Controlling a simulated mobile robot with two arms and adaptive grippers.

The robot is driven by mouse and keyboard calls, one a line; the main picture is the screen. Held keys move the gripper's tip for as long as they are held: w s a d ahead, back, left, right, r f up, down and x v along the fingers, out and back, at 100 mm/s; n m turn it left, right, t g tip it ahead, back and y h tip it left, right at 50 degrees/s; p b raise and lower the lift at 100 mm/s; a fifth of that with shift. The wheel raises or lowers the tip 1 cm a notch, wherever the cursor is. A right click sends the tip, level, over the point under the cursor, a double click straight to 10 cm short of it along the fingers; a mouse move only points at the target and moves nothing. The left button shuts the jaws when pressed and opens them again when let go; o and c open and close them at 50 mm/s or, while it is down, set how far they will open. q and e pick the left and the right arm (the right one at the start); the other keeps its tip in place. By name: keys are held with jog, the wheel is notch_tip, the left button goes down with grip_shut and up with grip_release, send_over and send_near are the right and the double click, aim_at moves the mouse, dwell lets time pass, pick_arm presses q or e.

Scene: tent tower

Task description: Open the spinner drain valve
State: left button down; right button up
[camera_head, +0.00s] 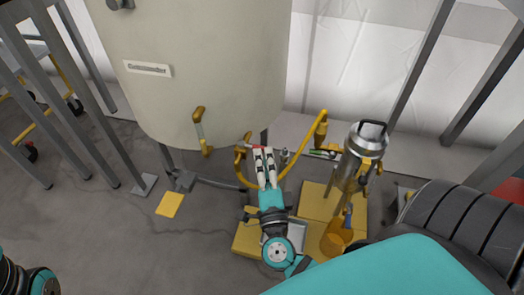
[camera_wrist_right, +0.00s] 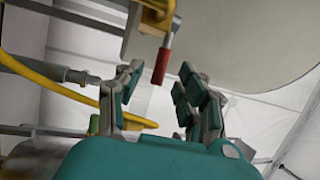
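A valve with a red lever handle (camera_wrist_right: 162,62) hangs from a yellow-brown fitting (camera_wrist_right: 150,15) under the large pale tank (camera_head: 200,65). In the head view the red of the handle (camera_head: 257,147) shows just beyond my right fingertips. My right gripper (camera_wrist_right: 155,85) is open, its fingers spread to either side of the handle's lower end in the wrist view. It seems apart from the handle, though the depth is hard to judge. In the head view my right gripper (camera_head: 264,153) points up toward the tank's underside. My left gripper is out of view.
A yellow hose (camera_head: 297,160) curves close beside my right gripper to a steel canister (camera_head: 363,150). Grey posts (camera_head: 70,90) rise at left. Floor left of my arm is mostly clear.

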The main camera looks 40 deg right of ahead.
aim_at(262, 147)
jog(key=shift+x, duration=1.9)
grip_shut()
